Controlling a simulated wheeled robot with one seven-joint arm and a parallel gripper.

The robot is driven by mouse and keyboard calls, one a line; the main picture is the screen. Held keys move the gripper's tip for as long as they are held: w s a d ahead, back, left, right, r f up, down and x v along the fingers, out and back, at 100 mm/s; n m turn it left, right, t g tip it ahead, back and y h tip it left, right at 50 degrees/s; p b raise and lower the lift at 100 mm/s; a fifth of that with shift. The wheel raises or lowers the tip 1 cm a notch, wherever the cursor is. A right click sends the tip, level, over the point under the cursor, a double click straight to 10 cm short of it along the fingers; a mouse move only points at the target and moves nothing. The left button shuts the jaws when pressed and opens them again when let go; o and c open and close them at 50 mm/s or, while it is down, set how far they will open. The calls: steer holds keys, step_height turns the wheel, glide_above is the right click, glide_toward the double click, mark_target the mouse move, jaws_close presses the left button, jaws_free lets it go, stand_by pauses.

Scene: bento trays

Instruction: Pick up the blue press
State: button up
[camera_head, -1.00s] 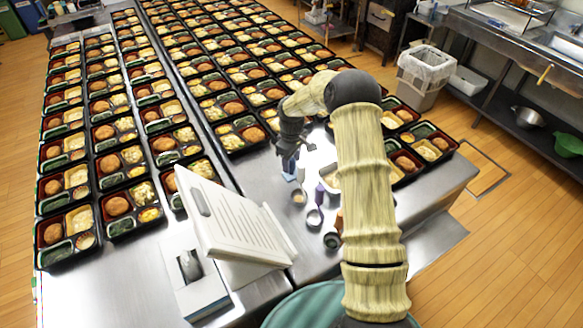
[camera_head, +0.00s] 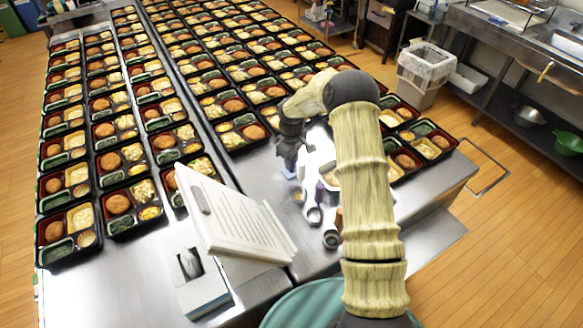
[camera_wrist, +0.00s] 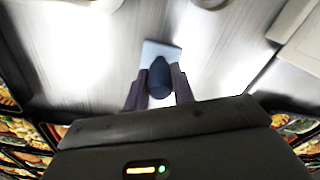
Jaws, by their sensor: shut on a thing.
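The blue press (camera_wrist: 161,74) has a dark blue rounded handle and a flat light blue base. In the wrist view the handle stands between the two fingers of my gripper (camera_wrist: 159,86), which are shut on it. The base shows beyond the fingertips. In the head view my gripper (camera_head: 291,160) points down at the steel table, and a small light blue part of the press (camera_head: 289,174) shows beneath it. The rest of the press is hidden by the fingers there. I cannot tell whether the base touches the table.
Small cups (camera_head: 315,215) and bottles stand just right of my gripper, near my arm. A white slanted board (camera_head: 235,222) stands to the left. Rows of filled bento trays (camera_head: 240,133) cover the table behind. Bare steel lies between the board and cups.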

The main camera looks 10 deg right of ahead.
step_height(320, 180, up, 10)
steer(key=shift+b, duration=1.1)
